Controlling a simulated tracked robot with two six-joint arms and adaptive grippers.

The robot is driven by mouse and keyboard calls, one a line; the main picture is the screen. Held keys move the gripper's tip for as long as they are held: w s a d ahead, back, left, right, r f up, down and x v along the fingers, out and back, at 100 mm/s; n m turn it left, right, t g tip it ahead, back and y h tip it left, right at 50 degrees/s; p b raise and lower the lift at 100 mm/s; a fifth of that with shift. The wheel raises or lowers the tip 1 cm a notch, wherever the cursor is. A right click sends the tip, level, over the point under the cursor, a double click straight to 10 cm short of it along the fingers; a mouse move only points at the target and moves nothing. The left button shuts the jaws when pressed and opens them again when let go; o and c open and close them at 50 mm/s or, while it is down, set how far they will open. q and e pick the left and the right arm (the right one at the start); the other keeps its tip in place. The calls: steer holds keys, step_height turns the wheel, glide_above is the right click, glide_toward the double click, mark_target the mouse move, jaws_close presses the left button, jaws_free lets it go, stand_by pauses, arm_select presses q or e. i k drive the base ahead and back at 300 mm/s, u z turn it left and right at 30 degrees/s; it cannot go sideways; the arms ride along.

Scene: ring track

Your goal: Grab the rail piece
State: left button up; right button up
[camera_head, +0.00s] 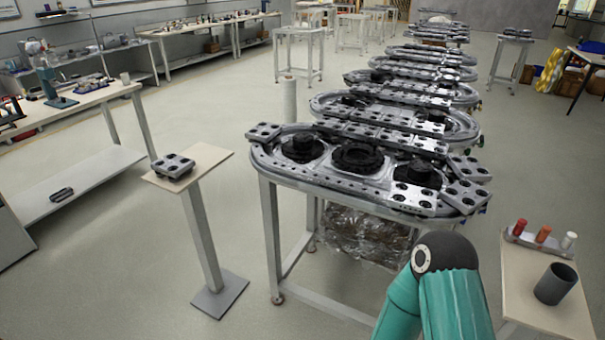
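A dark grey block with round holes in its top (173,166), which looks like a rail piece, lies on a small pedestal table (212,156) left of centre. Similar holed pieces sit on the nearest ring track (290,172): one at its left end (264,132), others at its right end (466,196). I cannot tell which one the task names. A teal link of my arm (440,295) rises from the bottom edge, right of centre, in front of the track's near right side. Neither of my grippers shows, and nothing is seen held.
Several more ring tracks (430,92) stand in a row behind the nearest one. A side table (520,300) at the right bears a dark cup (555,284) and a holder with coloured cylinders (541,236). Workbenches line the left. Open floor lies around the pedestal.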

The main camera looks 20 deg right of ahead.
mark_target(337, 184)
steer(key=u, duration=0.05)
steer(key=i, duration=1.25)
steer(key=z, duration=0.5)
